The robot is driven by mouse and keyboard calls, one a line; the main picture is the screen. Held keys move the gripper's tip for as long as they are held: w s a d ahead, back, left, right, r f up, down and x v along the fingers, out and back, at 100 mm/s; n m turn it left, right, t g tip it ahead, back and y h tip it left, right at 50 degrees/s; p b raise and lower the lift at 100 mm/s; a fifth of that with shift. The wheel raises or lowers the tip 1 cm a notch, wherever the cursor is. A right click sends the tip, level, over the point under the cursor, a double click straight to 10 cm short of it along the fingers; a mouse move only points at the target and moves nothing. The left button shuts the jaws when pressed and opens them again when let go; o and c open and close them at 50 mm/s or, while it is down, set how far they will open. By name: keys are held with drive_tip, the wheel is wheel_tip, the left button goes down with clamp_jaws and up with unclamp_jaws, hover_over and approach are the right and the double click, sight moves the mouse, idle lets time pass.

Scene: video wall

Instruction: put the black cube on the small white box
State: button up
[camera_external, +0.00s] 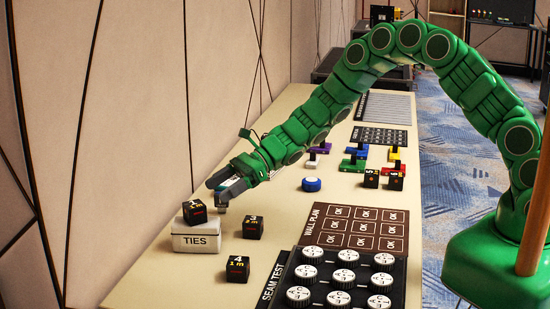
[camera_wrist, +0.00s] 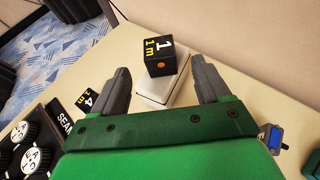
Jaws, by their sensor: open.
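A black cube (camera_external: 195,213) with a yellow and red marking rests on top of the small white box (camera_external: 196,242), labelled TIES, near the wall. In the wrist view this cube (camera_wrist: 160,55) shows a "1" and sits on the white box (camera_wrist: 158,92), turned a little relative to it. My gripper (camera_external: 217,193) is open and empty, just behind and above the cube. In the wrist view the fingers of my gripper (camera_wrist: 160,78) stand apart on either side of the cube and box, with gaps visible.
Two more black cubes stand on the table: one right of the box (camera_external: 253,227), one marked 4 in front (camera_external: 238,268). A seam test board (camera_external: 345,280) with round knobs, a brown wall plan (camera_external: 355,230) and a blue round object (camera_external: 311,184) lie further right.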

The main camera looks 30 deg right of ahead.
drive_tip(key=v, duration=0.6)
drive_tip(key=shift+d, duration=0.3)
drive_tip(key=shift+r, duration=0.1)
